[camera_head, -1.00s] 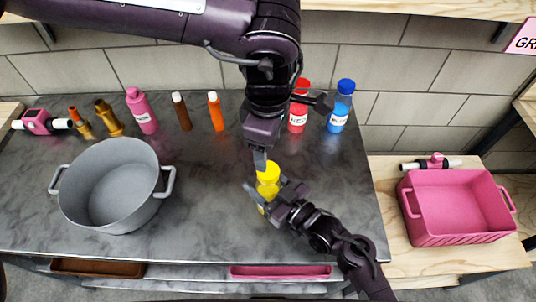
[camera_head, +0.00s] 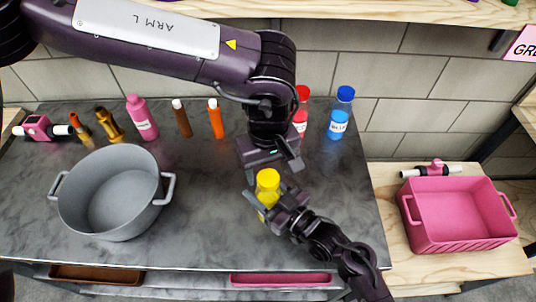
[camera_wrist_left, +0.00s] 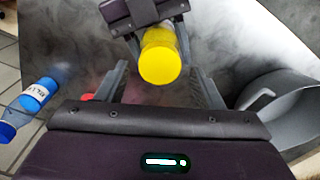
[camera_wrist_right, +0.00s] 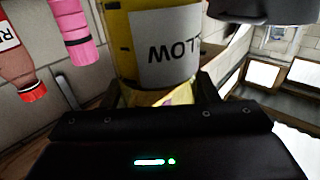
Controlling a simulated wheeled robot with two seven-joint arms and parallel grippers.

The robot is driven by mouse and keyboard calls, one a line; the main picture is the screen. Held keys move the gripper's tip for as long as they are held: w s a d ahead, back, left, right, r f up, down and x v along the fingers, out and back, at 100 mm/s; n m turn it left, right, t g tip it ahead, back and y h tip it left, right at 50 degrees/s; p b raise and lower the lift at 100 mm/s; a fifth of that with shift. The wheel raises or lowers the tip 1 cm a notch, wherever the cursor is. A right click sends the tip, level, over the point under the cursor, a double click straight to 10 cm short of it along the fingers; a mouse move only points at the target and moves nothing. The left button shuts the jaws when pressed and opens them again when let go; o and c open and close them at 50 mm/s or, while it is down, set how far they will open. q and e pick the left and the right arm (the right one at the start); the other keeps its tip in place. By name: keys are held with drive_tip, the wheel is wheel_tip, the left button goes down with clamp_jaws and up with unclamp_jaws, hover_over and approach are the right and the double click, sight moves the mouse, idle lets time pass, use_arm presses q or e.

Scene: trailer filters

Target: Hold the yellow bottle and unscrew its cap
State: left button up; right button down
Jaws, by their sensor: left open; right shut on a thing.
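The yellow bottle (camera_head: 263,201) stands upright near the middle of the dark counter, with its yellow cap (camera_head: 268,179) on top. My right gripper (camera_head: 264,208) is shut around the bottle's body from the front right. The right wrist view shows the bottle's white label (camera_wrist_right: 165,48) close up. My left gripper (camera_head: 272,178) is open above and just behind the cap, pointing down. In the left wrist view the round cap (camera_wrist_left: 159,64) lies ahead, between and beyond the open fingers (camera_wrist_left: 160,85), not gripped.
A grey pot (camera_head: 112,193) stands on the left of the counter. A blue bottle (camera_head: 340,112) and a red bottle (camera_head: 301,115) stand behind my left gripper. A pink bottle (camera_head: 141,117) is at the back left. A pink crate (camera_head: 458,215) sits on the right table.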

use_arm(q)
drive_tip(key=shift+f, duration=1.2)
